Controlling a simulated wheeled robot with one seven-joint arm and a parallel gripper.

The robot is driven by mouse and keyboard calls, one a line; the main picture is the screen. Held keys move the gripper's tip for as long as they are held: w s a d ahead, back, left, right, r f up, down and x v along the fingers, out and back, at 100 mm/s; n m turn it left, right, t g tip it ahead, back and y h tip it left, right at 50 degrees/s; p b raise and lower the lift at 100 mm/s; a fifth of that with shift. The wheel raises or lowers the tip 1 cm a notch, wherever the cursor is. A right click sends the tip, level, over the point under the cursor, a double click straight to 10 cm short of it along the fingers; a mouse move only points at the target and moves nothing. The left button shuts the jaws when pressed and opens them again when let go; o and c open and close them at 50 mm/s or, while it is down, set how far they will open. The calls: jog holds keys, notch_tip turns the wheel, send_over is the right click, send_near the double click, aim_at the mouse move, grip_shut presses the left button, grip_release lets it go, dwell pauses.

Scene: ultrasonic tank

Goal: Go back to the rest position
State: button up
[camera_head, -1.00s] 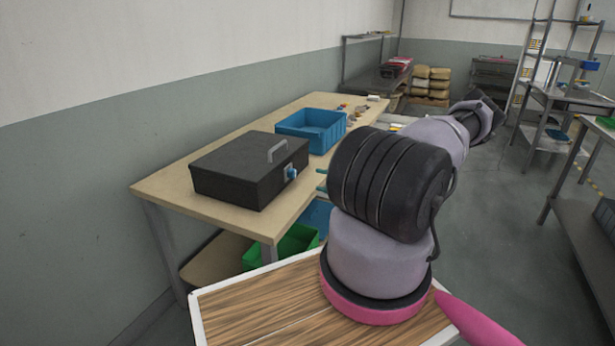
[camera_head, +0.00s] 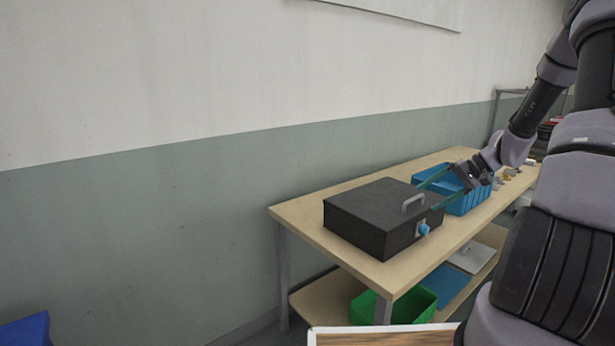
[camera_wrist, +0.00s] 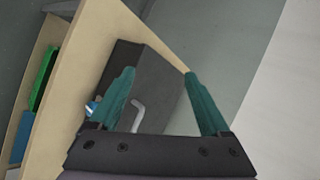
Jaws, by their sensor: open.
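My gripper (camera_head: 425,198) is open, with two teal fingers spread wide and nothing between them. In the head view it is beside the handle side of the dark ultrasonic tank (camera_head: 362,210), in front of the blue bin. The tank sits on the wooden-topped table (camera_head: 298,212) with its lid shut. In the wrist view the gripper (camera_wrist: 159,73) points over the tank (camera_wrist: 150,62); the handle shows between the fingers. Whether the fingers touch the tank cannot be told.
A blue bin (camera_head: 468,206) stands behind my gripper on the table, with small items farther along. Below are a green bin (camera_head: 412,306), a blue panel (camera_head: 446,285) and a white one (camera_head: 474,258). A wall runs behind the table. A blue object (camera_head: 24,331) is at lower left.

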jog(key=s+a+r+t+h, duration=0.2)
jog(key=s+a+r, duration=0.3)
jog(key=s+r, duration=0.7)
jog(key=s+a+r+t+h, duration=0.2)
jog(key=s+a+r+h, duration=0.3)
jog(key=s+r, duration=0.7)
notch_tip(320, 180, up, 2)
jog(key=shift+s+a+r, duration=0.1)
jog(key=shift+s+a, duration=0.1)
jog(key=shift+a, duration=0.45)
